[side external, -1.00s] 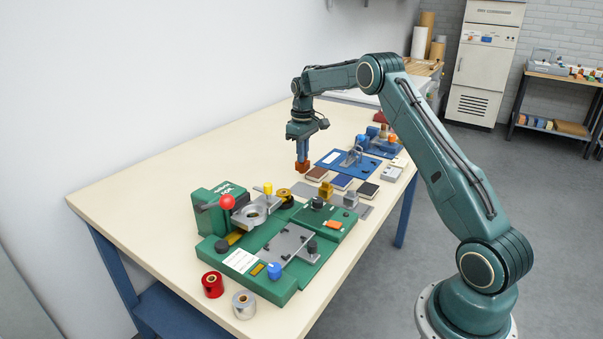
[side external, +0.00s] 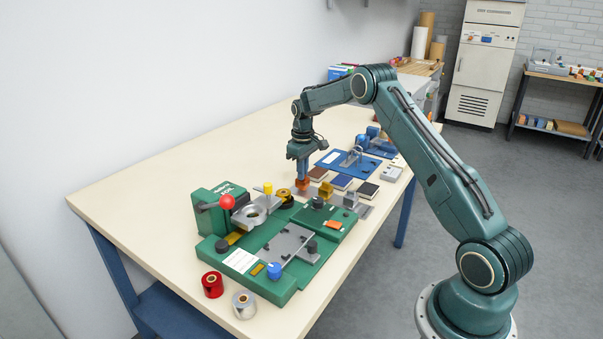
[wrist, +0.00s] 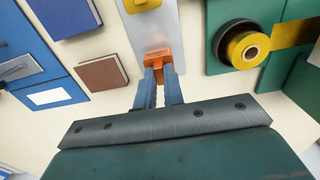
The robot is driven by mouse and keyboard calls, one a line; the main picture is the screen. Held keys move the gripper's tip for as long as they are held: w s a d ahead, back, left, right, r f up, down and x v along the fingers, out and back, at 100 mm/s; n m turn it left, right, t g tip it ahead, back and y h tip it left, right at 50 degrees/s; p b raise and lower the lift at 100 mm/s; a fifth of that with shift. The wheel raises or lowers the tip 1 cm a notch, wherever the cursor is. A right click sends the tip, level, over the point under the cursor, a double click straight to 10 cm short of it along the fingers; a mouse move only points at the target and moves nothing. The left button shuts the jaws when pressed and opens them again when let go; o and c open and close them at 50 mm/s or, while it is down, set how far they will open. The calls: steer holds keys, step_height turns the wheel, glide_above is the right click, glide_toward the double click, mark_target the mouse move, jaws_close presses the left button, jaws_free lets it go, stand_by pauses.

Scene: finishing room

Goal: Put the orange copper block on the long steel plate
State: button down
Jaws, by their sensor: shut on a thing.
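My gripper (side external: 302,176) is shut on the orange copper block (side external: 302,186), with the fingers pointing down. In the wrist view the copper block (wrist: 158,58) sits between the blue fingertips (wrist: 160,72). It overlaps the near end of the long steel plate (wrist: 152,36), a flat grey strip. In the side view the plate (side external: 365,211) is mostly hidden behind the green fixture, the blocks and my gripper. A yellow block (wrist: 140,4) stands on the plate beyond the copper one. I cannot tell whether the copper block touches the plate.
A green fixture (side external: 290,285) with a red knob (side external: 227,202) stands nearby, left in the side view. Brown (wrist: 103,73) and dark blue (wrist: 63,16) pads lie beside the plate. A blue board (side external: 335,163) lies behind. The table (side external: 190,165) toward the wall is clear.

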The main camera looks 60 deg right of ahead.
steer(key=c, duration=1.9)
jaws_free()
steer(key=shift+f, duration=0.15)
steer(key=shift+c, duration=0.2)
steer(key=o, duration=0.4)
step_height(320, 180, up, 12)
steer(key=shift+r, duration=0.2)
